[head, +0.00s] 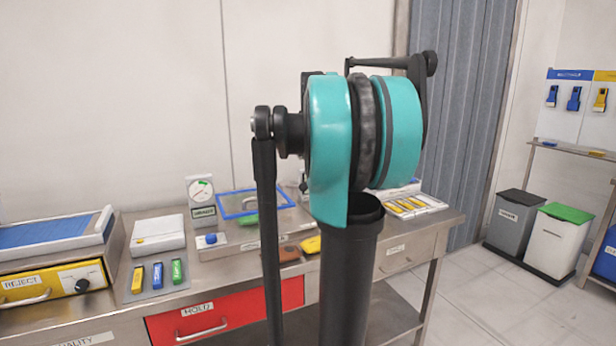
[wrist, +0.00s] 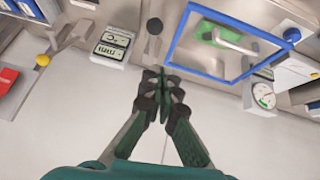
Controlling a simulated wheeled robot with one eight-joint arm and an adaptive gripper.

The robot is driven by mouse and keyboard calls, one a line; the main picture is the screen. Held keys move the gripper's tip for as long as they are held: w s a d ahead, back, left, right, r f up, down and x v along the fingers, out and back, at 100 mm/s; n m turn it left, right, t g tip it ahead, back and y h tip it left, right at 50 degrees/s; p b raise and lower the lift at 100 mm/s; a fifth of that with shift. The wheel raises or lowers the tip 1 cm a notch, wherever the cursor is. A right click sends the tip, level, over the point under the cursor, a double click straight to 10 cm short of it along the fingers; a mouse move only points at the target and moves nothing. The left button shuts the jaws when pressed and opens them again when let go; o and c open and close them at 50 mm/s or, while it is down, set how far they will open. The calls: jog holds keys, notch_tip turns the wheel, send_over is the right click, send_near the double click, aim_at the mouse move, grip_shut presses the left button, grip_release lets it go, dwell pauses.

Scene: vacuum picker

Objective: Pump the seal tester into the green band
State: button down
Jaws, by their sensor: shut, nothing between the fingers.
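The seal tester (head: 262,236) is a grey box on the steel bench, partly hidden behind my arm. Its blue-framed lid (head: 232,207) lies over a green item (head: 248,220); in the wrist view the blue frame (wrist: 172,52) is right of centre. A dial gauge (head: 200,188) stands behind its left end, with a green mark on its face; the needle is too small to read. A black knob (wrist: 154,26) shows beyond my fingertips in the wrist view. My gripper (wrist: 165,84) is shut and empty, apart from the knob; my arm hides it in the head view.
A blue button (head: 211,239) is on the tester's left. A red HOLD drawer (head: 250,307) and a yellow REJECT drawer (head: 40,285) are at the front. Small colored items (head: 157,275) lie left.

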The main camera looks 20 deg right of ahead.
jog(key=shift+w+d+r, duration=0.25)
jog(key=shift+d+r, duration=0.5)
jog(key=shift+r, duration=0.1)
jog(key=x, duration=1)
jog(key=shift+w, duration=0.15)
jog(key=shift+s+d+f, duration=0.1)
jog(key=shift+s+f, duration=0.05)
jog(key=shift+f, duration=0.45)
jog(key=shift+s+d+f, duration=0.1)
jog(key=shift+s+f, duration=0.05)
jog(key=shift+f, duration=0.45)
jog(key=shift+s+f, duration=0.1)
jog(key=shift+f, duration=0.65)
